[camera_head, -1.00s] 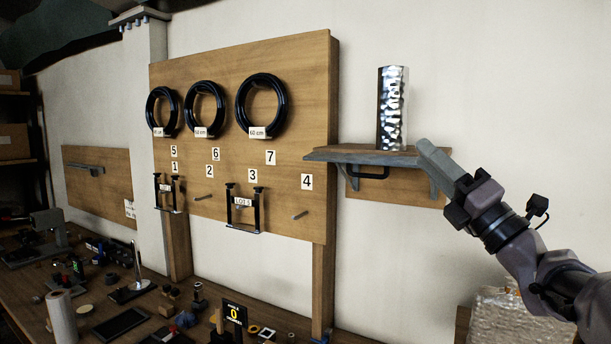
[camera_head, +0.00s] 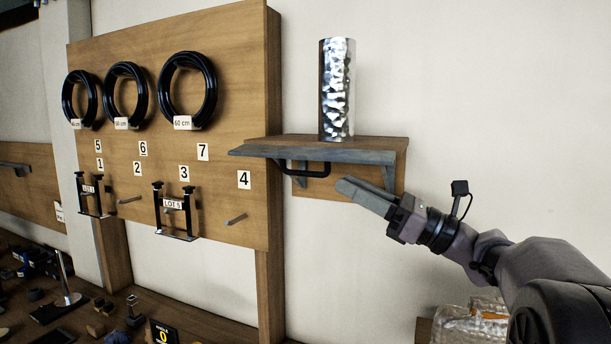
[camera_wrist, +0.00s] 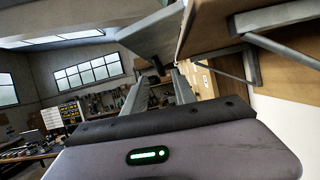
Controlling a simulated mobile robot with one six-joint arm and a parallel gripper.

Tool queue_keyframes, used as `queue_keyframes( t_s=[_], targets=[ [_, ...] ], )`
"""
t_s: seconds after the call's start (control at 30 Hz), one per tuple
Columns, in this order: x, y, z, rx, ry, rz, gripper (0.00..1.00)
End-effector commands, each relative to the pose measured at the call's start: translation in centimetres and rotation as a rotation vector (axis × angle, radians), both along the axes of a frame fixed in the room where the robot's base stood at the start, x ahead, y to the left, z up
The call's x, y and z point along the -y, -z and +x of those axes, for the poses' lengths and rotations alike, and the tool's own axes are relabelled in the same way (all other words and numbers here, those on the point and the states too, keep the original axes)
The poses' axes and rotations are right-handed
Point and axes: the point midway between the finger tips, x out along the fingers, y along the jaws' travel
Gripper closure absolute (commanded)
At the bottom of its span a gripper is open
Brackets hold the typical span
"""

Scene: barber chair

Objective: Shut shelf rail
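The wooden shelf (camera_head: 370,143) on the wall has a blue-grey rail (camera_head: 310,153) along its front edge. A black handle (camera_head: 305,169) hangs under the rail. In the wrist view the grey rail (camera_wrist: 150,35) and the shelf's underside (camera_wrist: 210,22) fill the top. My gripper (camera_head: 348,187) is below the shelf, to the right of the handle and apparently apart from it. In the wrist view its two fingers (camera_wrist: 158,88) stand apart with a gap between them. A dark piece, perhaps the handle, shows beyond the fingertips.
A shiny metal cylinder (camera_head: 337,90) stands upright on the shelf. Left of it is a wooden board (camera_head: 230,80) with coiled black hoses (camera_head: 188,90), pegs and numbered labels. A cluttered bench lies below, and a wrapped package (camera_head: 468,328) is at lower right.

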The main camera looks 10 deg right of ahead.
Motion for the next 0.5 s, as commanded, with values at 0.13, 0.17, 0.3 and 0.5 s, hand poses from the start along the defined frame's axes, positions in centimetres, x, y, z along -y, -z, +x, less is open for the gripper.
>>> queue_keyframes(
  t_s=[0.13,0.17,0.3,0.5],
  targets=[
    [-2.8,0.1,2.0,0.000,-0.004,0.000,0.67],
    [-3.4,0.1,2.5,-0.001,-0.005,0.001,0.67],
    [-5.6,-0.7,4.1,0.001,-0.003,-0.001,0.67],
    [-7.4,-1.7,5.5,0.000,0.000,0.000,0.67]
  ],
)
